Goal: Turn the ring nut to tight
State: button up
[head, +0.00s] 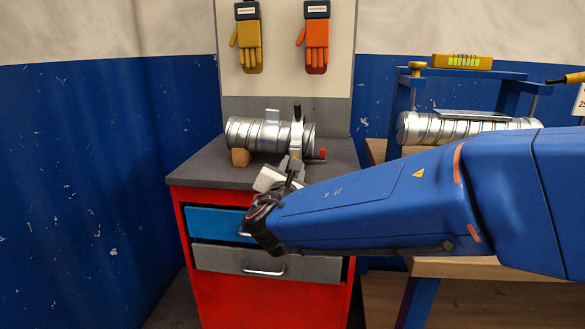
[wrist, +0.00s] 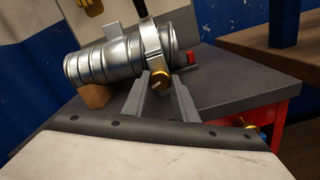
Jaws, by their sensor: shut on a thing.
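A silver ribbed spiral duct (head: 258,134) lies on the grey top of a red cabinet, and it also shows in the wrist view (wrist: 115,59). A pale clamp band (wrist: 153,45) goes around the duct near its right end. A brass ring nut (wrist: 159,82) sits at the bottom front of the band. My gripper (head: 291,165) reaches in from the front; in the wrist view its two grey fingers (wrist: 163,80) stand on either side of the nut, shut on it. In the head view the nut is hidden behind my gripper.
A wooden block (head: 240,157) supports the duct's left part. A red-tipped part (head: 322,154) sticks out right of the band. The grey cabinet top (head: 206,172) is bare at the front left. Another duct (head: 440,127) lies on a workbench at the right.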

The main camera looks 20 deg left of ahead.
jog(key=shift+m, duration=0.5)
jog(key=o, duration=1)
jog(key=shift+o, duration=0.2)
jog(key=shift+s, duration=0.1)
jog(key=v, duration=1.7)
jog(key=shift+s, duration=0.15)
jog(key=shift+a+f, duration=0.1)
